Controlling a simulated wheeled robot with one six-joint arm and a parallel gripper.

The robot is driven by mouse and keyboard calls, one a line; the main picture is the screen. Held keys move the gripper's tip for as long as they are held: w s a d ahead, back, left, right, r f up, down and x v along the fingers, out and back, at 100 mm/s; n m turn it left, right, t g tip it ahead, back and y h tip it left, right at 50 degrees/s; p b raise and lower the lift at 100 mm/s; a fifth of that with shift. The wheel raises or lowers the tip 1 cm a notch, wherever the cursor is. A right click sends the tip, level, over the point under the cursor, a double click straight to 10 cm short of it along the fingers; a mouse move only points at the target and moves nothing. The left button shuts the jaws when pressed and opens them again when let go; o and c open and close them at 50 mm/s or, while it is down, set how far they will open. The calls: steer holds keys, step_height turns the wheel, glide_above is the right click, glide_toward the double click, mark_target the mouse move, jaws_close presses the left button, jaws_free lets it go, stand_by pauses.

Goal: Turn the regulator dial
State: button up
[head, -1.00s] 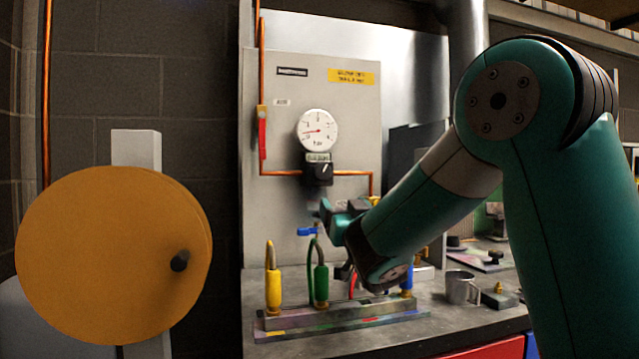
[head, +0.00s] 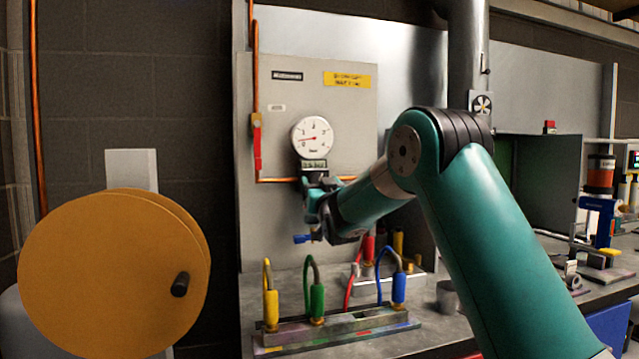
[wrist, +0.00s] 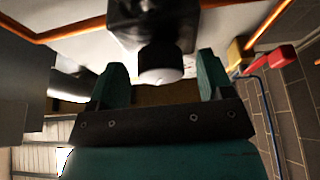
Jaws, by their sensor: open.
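The regulator body (head: 313,165) is mounted on the grey wall panel, under a round white pressure gauge (head: 312,138). My arm hides its dial in the head view. In the wrist view the dial (wrist: 160,66) is a dark round knob with a pale end face, pointing toward the camera. My gripper (wrist: 161,74) is open, with one teal finger on each side of the dial in the picture. Gaps show between the dial and both fingers. The head view shows my gripper (head: 318,190) right at the regulator; I cannot tell how deep the dial sits between the fingertips.
A copper pipe (head: 275,180) with a red lever (head: 257,150) runs left of the regulator. A blue handle (head: 303,238) sits below it. A rack (head: 340,325) with yellow, green and blue hose fittings stands on the bench. An orange reel (head: 105,275) is at left.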

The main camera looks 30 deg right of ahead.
steer(key=c, duration=0.9)
steer(key=shift+a+f+m+b, duration=0.15)
steer(key=shift+m+b, duration=0.15)
steer(key=shift+b, duration=0.3)
